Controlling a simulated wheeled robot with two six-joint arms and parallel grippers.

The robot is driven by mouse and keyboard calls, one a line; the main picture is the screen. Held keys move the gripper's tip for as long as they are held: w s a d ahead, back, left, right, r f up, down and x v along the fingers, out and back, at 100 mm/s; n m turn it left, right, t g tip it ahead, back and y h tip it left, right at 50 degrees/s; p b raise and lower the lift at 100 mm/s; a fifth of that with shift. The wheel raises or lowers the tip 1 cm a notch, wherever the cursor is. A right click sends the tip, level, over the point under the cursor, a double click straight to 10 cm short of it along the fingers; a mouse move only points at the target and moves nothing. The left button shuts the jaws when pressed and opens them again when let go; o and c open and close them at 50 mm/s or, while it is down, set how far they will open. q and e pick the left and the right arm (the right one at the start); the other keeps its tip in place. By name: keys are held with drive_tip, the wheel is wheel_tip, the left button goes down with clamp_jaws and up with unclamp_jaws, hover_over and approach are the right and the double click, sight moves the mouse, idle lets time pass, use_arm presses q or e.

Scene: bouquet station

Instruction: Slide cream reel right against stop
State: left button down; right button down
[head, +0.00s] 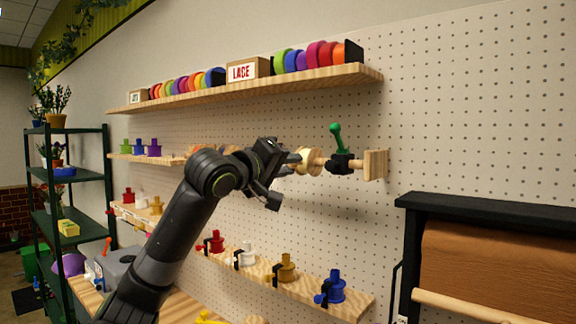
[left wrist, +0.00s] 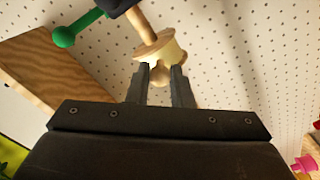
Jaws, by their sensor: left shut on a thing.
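The cream reel (head: 306,160) sits on a wooden rod that sticks out along the pegboard wall. In the left wrist view the cream reel (left wrist: 166,52) shows pale, with wooden flanges, between my left fingertips. My left gripper (head: 291,162) is shut on it from the left; in the left wrist view the gripper (left wrist: 161,80) has a finger on each side. A black clamp with a green handle (head: 338,142) sits on the rod to the right of the reel, with a gap of bare rod between. A wooden end block (head: 375,164) is at the rod's right end. My right gripper is not seen.
A shelf of coloured rolls (head: 250,86) with a LACE sign runs above. A lower shelf (head: 300,288) holds several coloured pegged pieces. A brown paper roll (head: 490,270) in a black frame is at the lower right. The pegboard around the rod is clear.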

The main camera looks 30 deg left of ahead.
sight(306, 167)
use_arm(q)
drive_tip(key=d, duration=0.2)
drive_tip(key=d+p, duration=0.1)
drive_tip(key=d, duration=0.2)
drive_tip(key=shift+s, duration=0.2)
drive_tip(key=shift+a, duration=0.1)
drive_tip(key=c, duration=1.3)
unclamp_jaws()
drive_tip(key=shift+s, duration=0.1)
drive_tip(key=s+b, duration=0.3)
drive_tip(key=s, duration=0.2)
drive_tip(key=s+a+b, duration=0.1)
drive_tip(key=s+b, duration=0.1)
drive_tip(key=s, duration=0.4)
drive_tip(key=s+b, duration=0.3)
drive_tip(key=s, duration=0.3)
drive_tip(key=shift+s+a+b, duration=0.1)
drive_tip(key=shift+a+b, duration=0.05)
drive_tip(key=shift+b, duration=0.15)
drive_tip(key=shift+f, duration=0.1)
